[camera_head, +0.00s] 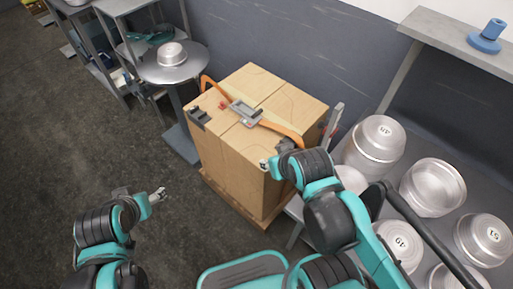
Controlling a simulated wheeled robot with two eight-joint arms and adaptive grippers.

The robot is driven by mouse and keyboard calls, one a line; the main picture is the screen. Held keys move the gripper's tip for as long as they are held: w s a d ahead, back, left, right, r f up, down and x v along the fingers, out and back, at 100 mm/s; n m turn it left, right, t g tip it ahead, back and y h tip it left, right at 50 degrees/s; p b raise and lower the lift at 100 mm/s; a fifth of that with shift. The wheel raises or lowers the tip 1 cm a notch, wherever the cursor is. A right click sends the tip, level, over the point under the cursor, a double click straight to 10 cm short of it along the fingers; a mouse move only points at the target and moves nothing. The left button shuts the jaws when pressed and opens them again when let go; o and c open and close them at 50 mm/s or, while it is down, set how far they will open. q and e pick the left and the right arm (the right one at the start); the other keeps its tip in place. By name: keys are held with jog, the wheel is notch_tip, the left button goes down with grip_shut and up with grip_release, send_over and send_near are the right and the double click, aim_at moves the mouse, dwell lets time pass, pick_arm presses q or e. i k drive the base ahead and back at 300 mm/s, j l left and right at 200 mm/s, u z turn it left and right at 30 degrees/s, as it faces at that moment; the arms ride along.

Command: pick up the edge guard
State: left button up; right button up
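A dark grey edge guard (198,117) sits on the left top edge of a cardboard box (235,165). My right gripper (266,164) is by the box's right front top corner, well apart from that guard. A dark grey piece (287,144) shows just behind the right gripper at the box's right edge; I cannot tell whether it is a second guard. The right fingers are too small to read. My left gripper (160,194) is low over the floor left of the box, with its fingers apart and empty.
An orange strap (282,130) with a grey buckle (245,113) lies across the box top. A round table (185,72) with a metal pan (172,54) stands behind left. Several pans (433,187) fill the right side. The floor at left is free.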

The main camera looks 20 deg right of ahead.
aim_at(197, 114)
jog(key=z, duration=0.55)
jog(key=i+j+z, duration=0.1)
jog(key=z, duration=0.3)
jog(key=j+z, duration=0.55)
jog(key=z, duration=0.25)
jog(key=j+z, duration=0.25)
jog(key=z, duration=0.15)
jog(key=j+z, duration=0.2)
jog(key=z, duration=0.2)
jog(key=k+j+z, duration=0.1)
jog(key=j, duration=0.35)
jog(key=k+j+z, duration=0.1)
jog(key=k+j, duration=0.15)
jog(key=j, duration=0.15)
jog(key=k+j+z, duration=0.1)
jog(key=j, duration=0.3)
jog(key=k+j+z, duration=0.1)
jog(key=k+j, duration=0.25)
jog(key=k+j+z, duration=0.1)
jog(key=k+j, duration=0.15)
jog(key=j, duration=0.15)
